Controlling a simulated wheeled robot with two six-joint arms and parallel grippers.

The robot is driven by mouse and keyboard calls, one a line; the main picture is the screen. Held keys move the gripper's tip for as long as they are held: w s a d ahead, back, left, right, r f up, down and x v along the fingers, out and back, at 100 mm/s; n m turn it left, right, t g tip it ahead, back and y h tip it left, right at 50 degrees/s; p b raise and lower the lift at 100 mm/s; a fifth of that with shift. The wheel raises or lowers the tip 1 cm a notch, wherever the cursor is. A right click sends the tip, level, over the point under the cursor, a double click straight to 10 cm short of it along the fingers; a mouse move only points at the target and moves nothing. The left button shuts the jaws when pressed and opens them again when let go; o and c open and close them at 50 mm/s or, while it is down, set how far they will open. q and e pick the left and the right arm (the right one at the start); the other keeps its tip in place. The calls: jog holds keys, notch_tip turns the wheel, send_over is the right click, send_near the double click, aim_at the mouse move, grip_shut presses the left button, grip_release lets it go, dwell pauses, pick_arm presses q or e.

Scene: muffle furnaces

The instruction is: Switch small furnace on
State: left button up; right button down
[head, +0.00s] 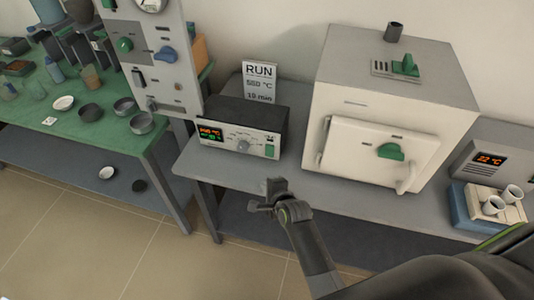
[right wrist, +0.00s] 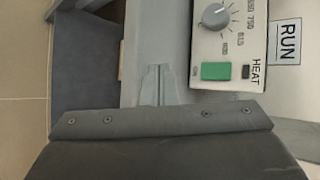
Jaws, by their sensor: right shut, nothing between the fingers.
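A white furnace (head: 385,110) with a closed front door stands on the grey bench at the right. Its door has a green knob (head: 390,151), and a green lever (head: 405,65) sits on top. A control box (head: 240,128) to its left has a lit display (head: 210,134), a grey dial and a green switch (head: 269,151). In the right wrist view the green switch (right wrist: 215,71) sits beside the word HEAT, near the dial (right wrist: 215,17). My right gripper (head: 272,193) is shut and empty, in front of the box and apart from it. My left gripper is not in view.
A sign (head: 259,82) reading RUN, 550 °C, 10 min stands behind the box. A panel (head: 155,55) with knobs stands at its left. A green table (head: 85,135) holds several dishes. Cups (head: 493,205) and a 22 °C display (head: 490,160) are at right.

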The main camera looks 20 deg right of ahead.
aim_at(270, 151)
jog(key=shift+w+a+r+m+t, duration=0.3)
jog(key=shift+w+a+r+m, duration=0.35)
jog(key=shift+w+r+m, duration=0.05)
jog(key=shift+d, duration=0.1)
jog(key=w+d+b, duration=0.1)
jog(key=w, duration=0.1)
jog(key=w+d+b, duration=0.1)
jog(key=w+b, duration=0.1)
jog(key=w+d+f+b, duration=0.1)
jog(key=w+d, duration=0.1)
jog(key=shift+w+f, duration=0.1)
jog(key=shift+w, duration=0.05)
jog(key=shift+w+d+b, duration=0.3)
jog(key=shift+w+d, duration=0.1)
jog(key=shift+w, duration=0.05)
jog(key=shift+w+d, duration=0.1)
jog(key=shift+w, duration=0.05)
dwell(1.4)
